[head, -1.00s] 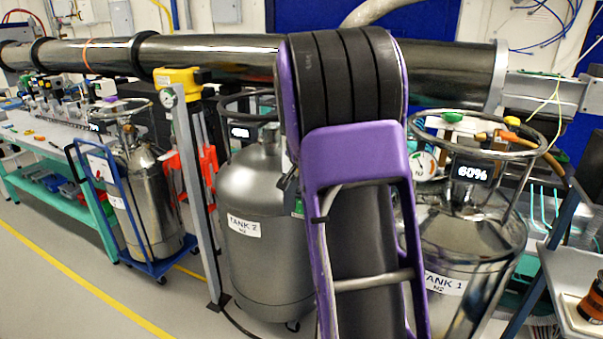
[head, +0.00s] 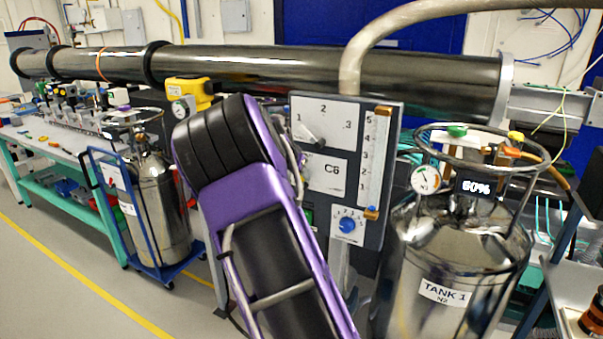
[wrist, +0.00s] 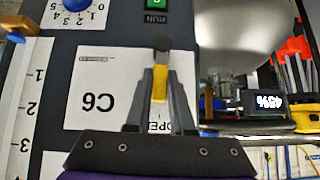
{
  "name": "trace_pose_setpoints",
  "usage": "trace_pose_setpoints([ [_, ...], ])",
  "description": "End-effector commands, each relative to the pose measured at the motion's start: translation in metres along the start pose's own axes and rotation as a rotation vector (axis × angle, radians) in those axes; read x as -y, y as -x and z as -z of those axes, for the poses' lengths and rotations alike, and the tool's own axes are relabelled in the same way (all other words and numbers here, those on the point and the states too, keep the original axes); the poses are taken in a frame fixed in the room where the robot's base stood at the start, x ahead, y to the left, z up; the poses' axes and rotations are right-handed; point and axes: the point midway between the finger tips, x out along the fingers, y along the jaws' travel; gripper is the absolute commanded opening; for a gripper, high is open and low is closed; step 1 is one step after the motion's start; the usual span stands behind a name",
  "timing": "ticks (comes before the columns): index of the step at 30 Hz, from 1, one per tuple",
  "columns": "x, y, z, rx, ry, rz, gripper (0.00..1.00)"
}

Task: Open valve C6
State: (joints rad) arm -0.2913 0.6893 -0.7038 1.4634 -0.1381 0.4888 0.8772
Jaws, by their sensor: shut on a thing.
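The grey valve panel (head: 394,150) carries a white label (head: 325,172) reading C6. In the wrist view the panel (wrist: 122,22) appears upside down, and its C6 label (wrist: 98,103) is left of my gripper (wrist: 160,76). My gripper is shut on a yellow handle (wrist: 160,86) at the panel's face. The handle points along the picture's vertical, with a dark round end at its top. An OPEN marking (wrist: 160,127) partly shows beneath my gripper. In the head view my own arm hides the gripper and handle.
The panel also has a 1-2-3 selector (head: 320,125), a scale (head: 374,160) and a blue knob (head: 348,225). Tank 1 (head: 455,265) stands close on the right. A long dark pipe (head: 250,75) runs behind. Floor at the left (head: 50,280) is clear.

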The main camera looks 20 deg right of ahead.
Motion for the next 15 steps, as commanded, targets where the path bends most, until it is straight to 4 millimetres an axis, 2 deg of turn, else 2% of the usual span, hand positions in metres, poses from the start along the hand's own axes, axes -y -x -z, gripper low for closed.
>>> trace_pose_setpoints([
  [13,0.0010,-0.0004,0.0001,-0.002,0.007,-0.004,0.00],
  [14,0.0010,-0.0004,0.0001,-0.002,0.007,-0.004,0.23],
  [15,0.0009,-0.0004,0.0001,-0.002,0.007,-0.005,0.30],
])
